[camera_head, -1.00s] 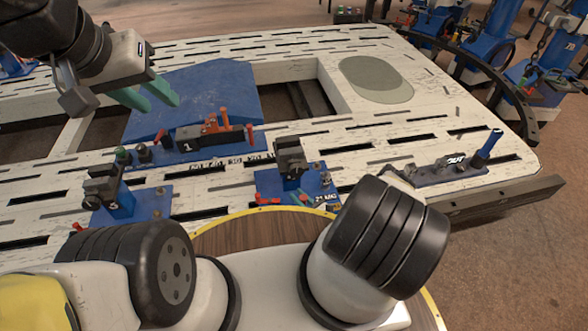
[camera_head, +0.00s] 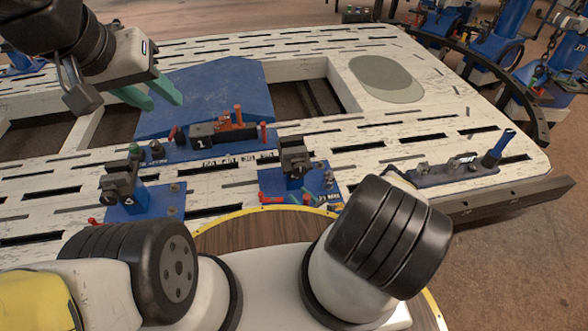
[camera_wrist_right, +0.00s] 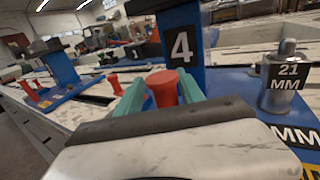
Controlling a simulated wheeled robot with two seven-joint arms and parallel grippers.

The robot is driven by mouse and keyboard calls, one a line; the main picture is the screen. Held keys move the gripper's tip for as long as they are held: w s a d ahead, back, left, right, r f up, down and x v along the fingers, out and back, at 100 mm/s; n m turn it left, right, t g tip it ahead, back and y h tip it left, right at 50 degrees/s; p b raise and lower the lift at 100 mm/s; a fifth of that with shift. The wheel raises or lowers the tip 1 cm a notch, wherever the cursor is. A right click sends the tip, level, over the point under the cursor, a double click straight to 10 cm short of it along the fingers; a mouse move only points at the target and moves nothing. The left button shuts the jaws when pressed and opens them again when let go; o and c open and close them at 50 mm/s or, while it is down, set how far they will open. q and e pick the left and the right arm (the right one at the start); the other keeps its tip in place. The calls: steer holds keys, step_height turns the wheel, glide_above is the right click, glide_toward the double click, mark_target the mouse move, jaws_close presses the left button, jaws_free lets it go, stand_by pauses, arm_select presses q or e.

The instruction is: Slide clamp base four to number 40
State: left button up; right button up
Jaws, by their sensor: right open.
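Clamp base four is a blue plate with a dark clamp (camera_head: 294,158) on a post, in the middle of the head view near my body. The right wrist view shows its blue post marked 4 (camera_wrist_right: 182,45) and a red knob (camera_wrist_right: 163,88). My right gripper (camera_wrist_right: 165,95) has its teal fingers apart, one on each side of the knob; contact is unclear. In the head view it is hidden behind my arm. A strip of small number labels (camera_head: 240,159) lies just behind the base; I cannot read 40. My left gripper (camera_head: 152,94) is open and empty above the table.
Another blue clamp base (camera_head: 145,205) stands to the left. A long blue base marked 1 (camera_head: 201,142) lies behind the labels. A blue-handled base (camera_head: 455,172) is at the right. The slotted white table (camera_head: 420,125) has a large opening at the back.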

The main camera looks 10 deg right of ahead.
mark_target(307, 203)
steer(key=v, duration=0.7)
steer(key=shift+s+d, duration=0.2)
steer(key=shift+s, duration=0.15)
